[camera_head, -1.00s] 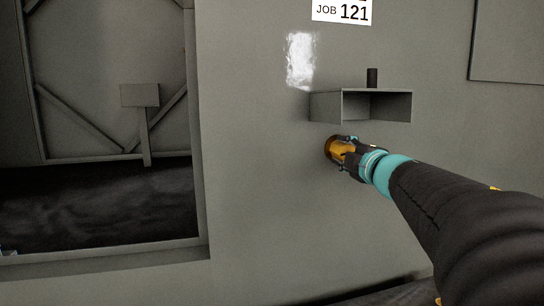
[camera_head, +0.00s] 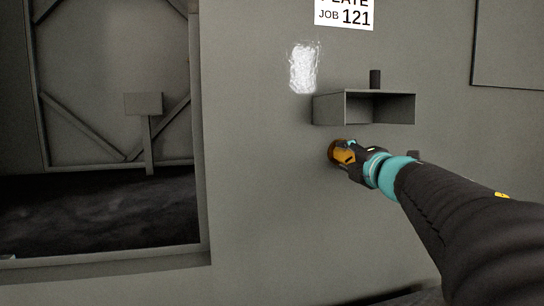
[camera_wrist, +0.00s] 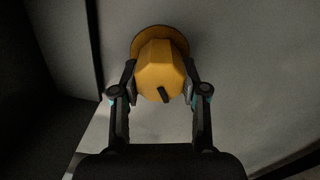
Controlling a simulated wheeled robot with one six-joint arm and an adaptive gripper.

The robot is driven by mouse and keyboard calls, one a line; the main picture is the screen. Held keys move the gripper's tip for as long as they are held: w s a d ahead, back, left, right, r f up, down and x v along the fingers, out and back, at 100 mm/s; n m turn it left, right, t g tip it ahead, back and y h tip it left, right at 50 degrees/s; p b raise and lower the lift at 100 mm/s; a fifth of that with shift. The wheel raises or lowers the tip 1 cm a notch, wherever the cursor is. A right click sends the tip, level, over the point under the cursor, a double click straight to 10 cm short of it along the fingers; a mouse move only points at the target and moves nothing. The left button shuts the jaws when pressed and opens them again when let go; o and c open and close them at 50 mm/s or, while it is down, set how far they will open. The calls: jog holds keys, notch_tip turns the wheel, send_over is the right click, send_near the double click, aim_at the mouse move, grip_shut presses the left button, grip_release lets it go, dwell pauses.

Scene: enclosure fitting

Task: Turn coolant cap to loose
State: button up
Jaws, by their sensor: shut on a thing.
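The coolant cap (camera_wrist: 160,72) is a yellow faceted knob on a round base against the grey wall, with a dark mark on its face. It also shows in the head view (camera_head: 340,152), below the box-shaped shelf and partly hidden by my gripper. My gripper (camera_wrist: 161,90) is shut on the cap, with one finger on each side of it. In the head view my gripper (camera_head: 352,157) reaches it from the lower right. In the wrist view the dark mark points down and slightly right.
A white sign reading JOB 121 (camera_head: 344,14) is above. A framed opening (camera_head: 201,150) lies to the left.

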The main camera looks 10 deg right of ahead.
jog(key=o, duration=1.1)
jog(key=shift+o, duration=0.2)
jog(key=shift+s, duration=0.15)
jog(key=s, duration=0.7)
jog(key=shift+s+d, duration=0.15)
